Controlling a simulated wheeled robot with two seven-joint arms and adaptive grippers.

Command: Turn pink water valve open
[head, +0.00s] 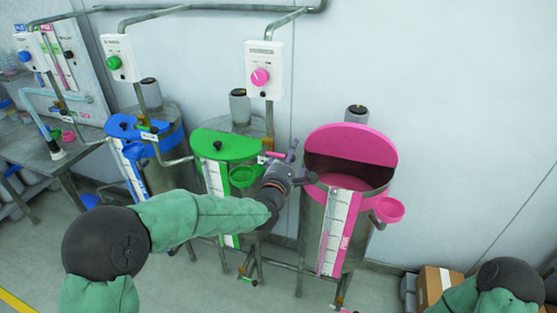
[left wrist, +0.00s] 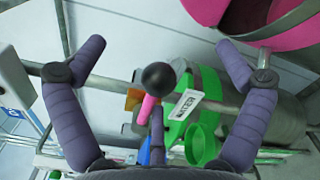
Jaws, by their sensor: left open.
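The pink water valve shows in the head view as a small pink lever (head: 275,154) on the pipe between the green and pink drums. In the left wrist view the pink lever (left wrist: 148,104) has a dark round knob (left wrist: 159,77) at its end. A white WATER tag (left wrist: 185,105) is beside it. My left gripper (head: 302,163) is at the valve, in front of the pipe. Its two fingers are spread wide on either side of the lever in the left wrist view (left wrist: 162,48), with a gap to the lever on both sides. My right gripper is out of view.
The pink drum (head: 352,145) with its half-open lid stands right of the gripper. The green drum (head: 225,146) and blue drum (head: 147,128) stand to the left. A white control box with a pink knob (head: 260,77) is on the wall above. Cardboard boxes (head: 437,283) are at lower right.

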